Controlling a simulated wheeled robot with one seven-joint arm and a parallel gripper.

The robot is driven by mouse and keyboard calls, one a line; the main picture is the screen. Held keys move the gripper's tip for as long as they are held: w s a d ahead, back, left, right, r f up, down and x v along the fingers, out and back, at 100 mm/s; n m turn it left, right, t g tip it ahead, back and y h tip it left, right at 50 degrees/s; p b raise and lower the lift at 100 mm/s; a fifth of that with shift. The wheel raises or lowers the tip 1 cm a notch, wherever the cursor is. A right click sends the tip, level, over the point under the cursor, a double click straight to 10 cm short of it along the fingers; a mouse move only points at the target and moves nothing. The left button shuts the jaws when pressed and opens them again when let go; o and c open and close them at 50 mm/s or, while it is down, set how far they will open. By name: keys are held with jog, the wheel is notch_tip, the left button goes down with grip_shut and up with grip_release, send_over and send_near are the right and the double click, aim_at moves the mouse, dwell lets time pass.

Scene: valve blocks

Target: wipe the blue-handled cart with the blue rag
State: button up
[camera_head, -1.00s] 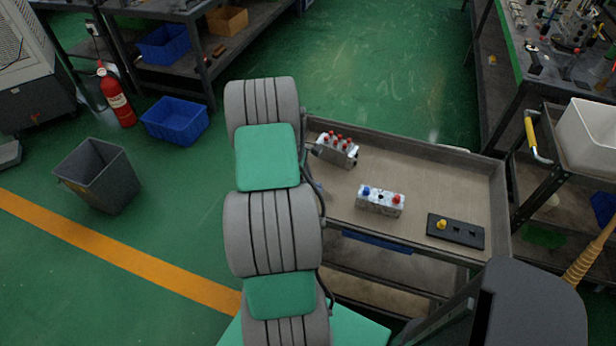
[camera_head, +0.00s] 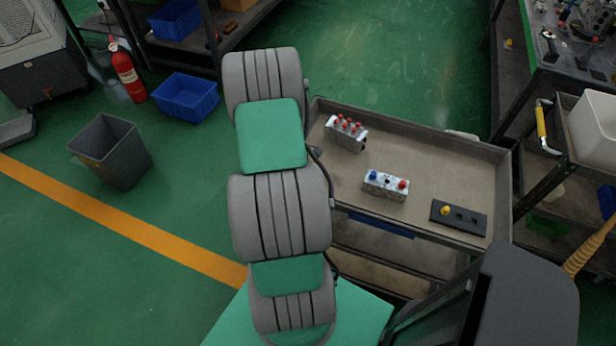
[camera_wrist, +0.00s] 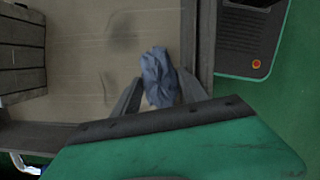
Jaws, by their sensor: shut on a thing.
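The crumpled blue-grey rag (camera_wrist: 160,78) is in the wrist view, between the two fingers of my gripper (camera_wrist: 160,94), which is shut on it. Below it is a brown cart top (camera_wrist: 85,75) with dark smudges and a grey raised rim on the right and near sides. I cannot tell whether the rag touches the surface. A small blue and white piece (camera_wrist: 24,166) shows at the lower left, perhaps a handle.
The middle cart carries a red-knobbed valve block (camera_head: 345,133), a second valve block (camera_head: 386,186) and a black plate (camera_head: 459,219). A yellow-handled cart (camera_head: 548,165) stands at right. In the wrist view, a slatted grey object (camera_wrist: 20,55) is at left and a dark device (camera_wrist: 248,35) at right.

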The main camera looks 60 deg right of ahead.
jog(key=shift+a, duration=0.15)
notch_tip(320, 180, up, 6)
jog(key=p, duration=0.4)
jog(key=shift+p, duration=0.3)
notch_tip(320, 180, up, 3)
jog(key=p, duration=0.2)
jog(key=shift+r+p, duration=0.1)
jog(key=shift+p, duration=0.2)
